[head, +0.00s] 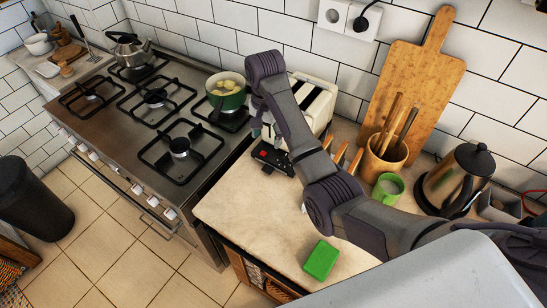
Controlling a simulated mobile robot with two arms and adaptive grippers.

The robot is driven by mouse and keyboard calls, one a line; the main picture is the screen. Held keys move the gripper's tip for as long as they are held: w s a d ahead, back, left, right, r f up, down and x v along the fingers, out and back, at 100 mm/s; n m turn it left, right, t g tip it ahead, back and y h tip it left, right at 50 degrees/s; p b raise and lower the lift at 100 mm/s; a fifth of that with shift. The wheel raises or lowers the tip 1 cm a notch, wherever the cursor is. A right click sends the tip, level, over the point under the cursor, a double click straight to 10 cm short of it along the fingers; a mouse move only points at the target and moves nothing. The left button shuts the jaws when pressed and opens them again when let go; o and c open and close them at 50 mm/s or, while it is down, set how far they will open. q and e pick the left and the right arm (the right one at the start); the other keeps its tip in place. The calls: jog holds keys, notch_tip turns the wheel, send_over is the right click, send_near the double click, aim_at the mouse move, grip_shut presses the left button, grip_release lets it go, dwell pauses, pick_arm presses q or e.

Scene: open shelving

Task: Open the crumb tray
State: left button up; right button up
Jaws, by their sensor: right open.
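A cream toaster (318,103) with dark slots stands on the counter against the tiled wall, partly hidden behind my right arm. A dark, low piece with a red spot (268,157) shows below and left of it. I cannot tell whether this piece is part of the toaster. I cannot make out the crumb tray. My right gripper (262,128) points down just above the dark piece, beside the pot. It is open, and its fingertips are small and partly hidden, so contact is unclear. My left gripper is out of view.
A green pot (226,92) sits on the stove (140,105) close left of my right gripper. A utensil holder (384,158), green mug (388,188) and kettle (455,180) stand right. A green sponge (321,260) lies near the front. The counter's front left is clear.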

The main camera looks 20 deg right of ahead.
jog(key=p, duration=0.1)
send_near(266, 170)
jog(key=shift+s+a, duration=0.1)
jog(key=shift+s, duration=0.15)
jog(key=f, duration=0.4)
jog(key=shift+w+d+p, duration=0.1)
jog(key=shift+d+p, duration=0.1)
jog(key=shift+p, duration=0.15)
notch_tip(266, 170, down, 3)
jog(key=shift+f, duration=0.1)
jog(key=shift+a+f, duration=0.1)
jog(key=shift+f, duration=0.25)
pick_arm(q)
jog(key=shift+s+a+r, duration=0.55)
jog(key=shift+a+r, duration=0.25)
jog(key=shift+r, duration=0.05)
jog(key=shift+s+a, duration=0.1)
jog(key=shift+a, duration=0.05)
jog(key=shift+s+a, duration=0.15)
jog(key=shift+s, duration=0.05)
pick_arm(e)
grip_shut()
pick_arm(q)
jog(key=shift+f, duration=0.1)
pick_arm(e)
jog(key=shift+w, duration=0.1)
